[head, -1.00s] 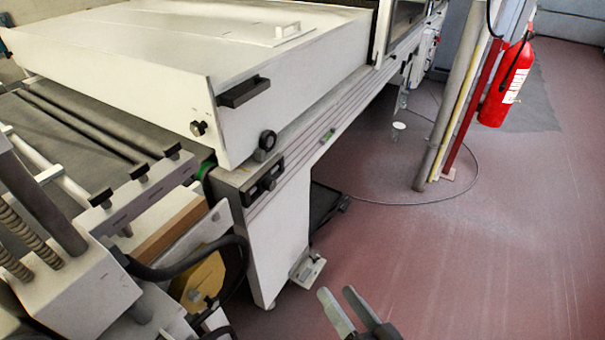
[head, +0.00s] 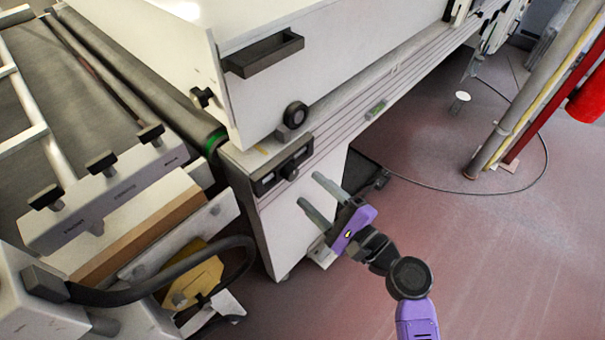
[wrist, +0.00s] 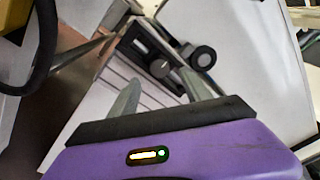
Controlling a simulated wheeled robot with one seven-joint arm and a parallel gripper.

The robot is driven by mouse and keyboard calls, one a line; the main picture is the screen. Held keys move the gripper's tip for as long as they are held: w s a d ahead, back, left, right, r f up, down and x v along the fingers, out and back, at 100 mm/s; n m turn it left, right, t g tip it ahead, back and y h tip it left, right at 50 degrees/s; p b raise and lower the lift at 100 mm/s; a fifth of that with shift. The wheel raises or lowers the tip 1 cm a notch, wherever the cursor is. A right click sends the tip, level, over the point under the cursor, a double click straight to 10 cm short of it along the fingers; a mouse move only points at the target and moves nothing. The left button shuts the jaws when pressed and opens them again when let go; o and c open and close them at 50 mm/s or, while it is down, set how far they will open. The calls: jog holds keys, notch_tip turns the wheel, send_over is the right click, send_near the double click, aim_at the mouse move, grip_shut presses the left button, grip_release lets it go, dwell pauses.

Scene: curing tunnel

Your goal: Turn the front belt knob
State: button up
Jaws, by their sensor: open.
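A small black knob (head: 290,171) sits on a black plate on the end of the white machine; it also shows in the wrist view (wrist: 160,68). A larger round black knob (head: 295,115) stands just above it, on the cover's lower edge, and shows right of the small knob in the wrist view (wrist: 203,57). I cannot tell from any label which is the front belt knob. My gripper (head: 310,190) is open and empty, its fingers pointing toward the small knob. In the wrist view, the small knob appears just beyond the fingertips, apparently apart from them.
The white machine cover (head: 340,50) has a black handle (head: 262,54). A roller frame with black clamp knobs (head: 101,162) and a dark cable (head: 150,285) lie at left. A post (head: 530,90) and red extinguisher (head: 588,95) stand at right. The red floor (head: 500,260) is mostly clear.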

aim_at(294, 176)
jog(key=shift+x, duration=2.75)
jog(key=shift+a, duration=0.1)
grip_shut()
